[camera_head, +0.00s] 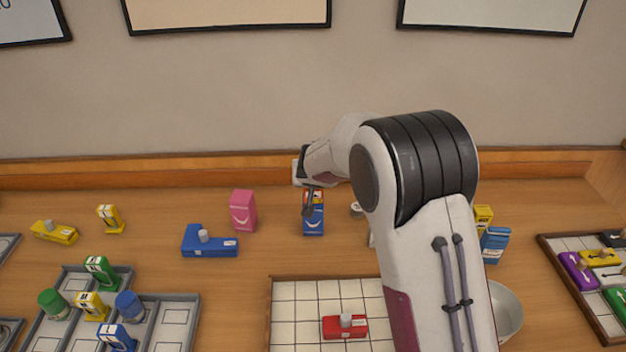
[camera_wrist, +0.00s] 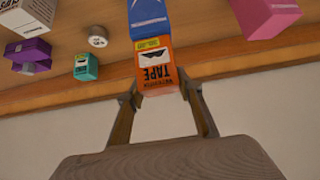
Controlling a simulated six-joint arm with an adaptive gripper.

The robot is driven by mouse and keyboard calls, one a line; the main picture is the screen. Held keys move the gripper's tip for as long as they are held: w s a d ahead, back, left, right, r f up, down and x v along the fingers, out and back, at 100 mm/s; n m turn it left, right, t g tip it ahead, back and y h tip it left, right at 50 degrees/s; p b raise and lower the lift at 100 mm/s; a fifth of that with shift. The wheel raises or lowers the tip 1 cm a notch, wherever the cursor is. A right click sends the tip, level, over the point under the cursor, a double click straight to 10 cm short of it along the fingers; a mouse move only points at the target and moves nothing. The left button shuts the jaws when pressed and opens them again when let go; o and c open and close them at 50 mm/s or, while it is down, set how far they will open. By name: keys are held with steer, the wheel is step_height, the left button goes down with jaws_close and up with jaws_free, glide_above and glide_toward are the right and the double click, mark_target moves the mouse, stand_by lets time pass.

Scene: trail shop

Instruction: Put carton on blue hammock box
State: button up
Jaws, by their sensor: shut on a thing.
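The orange carton (camera_wrist: 157,72), lettered TAPE, is between the fingertips of my gripper (camera_wrist: 161,90), which is shut on it. In the head view, a small orange part of the carton (camera_head: 316,194) shows beside my gripper (camera_head: 309,197). The blue hammock box (camera_head: 313,222), with a white crescent, stands upright on the table directly below the carton. In the wrist view, the blue box (camera_wrist: 149,18) meets the carton's edge. I cannot tell whether they touch or a thin gap remains. The arm hides part of the carton in the head view.
A pink box (camera_head: 243,210) stands to the left, with a blue L-shaped piece (camera_head: 207,243) nearby. The wrist view shows a teal box (camera_wrist: 86,67), a white round item (camera_wrist: 97,37) and a purple piece (camera_wrist: 32,56). A tiled tray (camera_head: 300,315) lies in front.

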steer(key=shift+f, duration=0.1)
steer(key=o, duration=1.2)
steer(key=shift+s+r, duration=0.25)
steer(key=shift+r, duration=0.15)
steer(key=shift+v, duration=5.6)
steer(key=shift+s, duration=0.1)
